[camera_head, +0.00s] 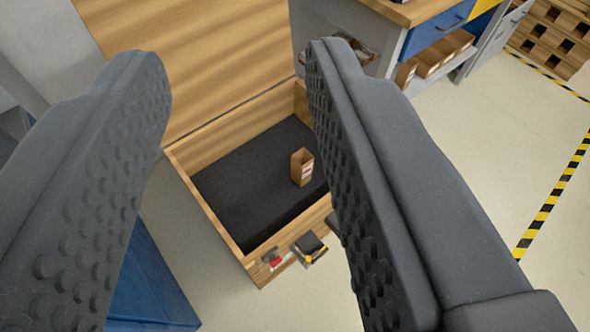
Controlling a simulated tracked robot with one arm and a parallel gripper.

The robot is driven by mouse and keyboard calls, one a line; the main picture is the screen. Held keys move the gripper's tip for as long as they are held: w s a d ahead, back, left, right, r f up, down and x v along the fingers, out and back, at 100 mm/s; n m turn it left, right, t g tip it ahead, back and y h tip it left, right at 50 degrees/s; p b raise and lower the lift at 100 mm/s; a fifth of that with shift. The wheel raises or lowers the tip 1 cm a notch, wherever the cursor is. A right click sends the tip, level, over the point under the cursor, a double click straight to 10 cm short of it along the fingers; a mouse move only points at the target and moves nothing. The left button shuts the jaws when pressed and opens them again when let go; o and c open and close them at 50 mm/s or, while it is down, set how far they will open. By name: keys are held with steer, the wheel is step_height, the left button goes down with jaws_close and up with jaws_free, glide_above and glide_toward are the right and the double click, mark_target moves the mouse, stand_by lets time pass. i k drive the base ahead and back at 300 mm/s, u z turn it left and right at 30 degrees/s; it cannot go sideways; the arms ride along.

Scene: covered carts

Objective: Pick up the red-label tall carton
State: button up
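The tall carton (301,168) is small and brown with a reddish label on its right side. It stands upright on the dark lining (245,180) inside an open wooden chest (215,222), towards the right of the bare lining. My gripper (240,70) is open, with its two dark studded fingers wide apart at the left and right of the picture. The carton shows between the fingers, beyond them and apart from both. The right finger hides the right part of the chest.
The chest's wooden lid (190,50) stands raised at the back. A workbench (430,45) with a blue drawer is at the upper right. A blue surface (150,285) lies at the lower left. Black-and-yellow tape (550,200) marks the open floor at the right.

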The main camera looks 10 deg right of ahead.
mark_target(302, 161)
steer(key=u, duration=0.1)
steer(key=i, duration=1)
steer(key=z, duration=0.1)
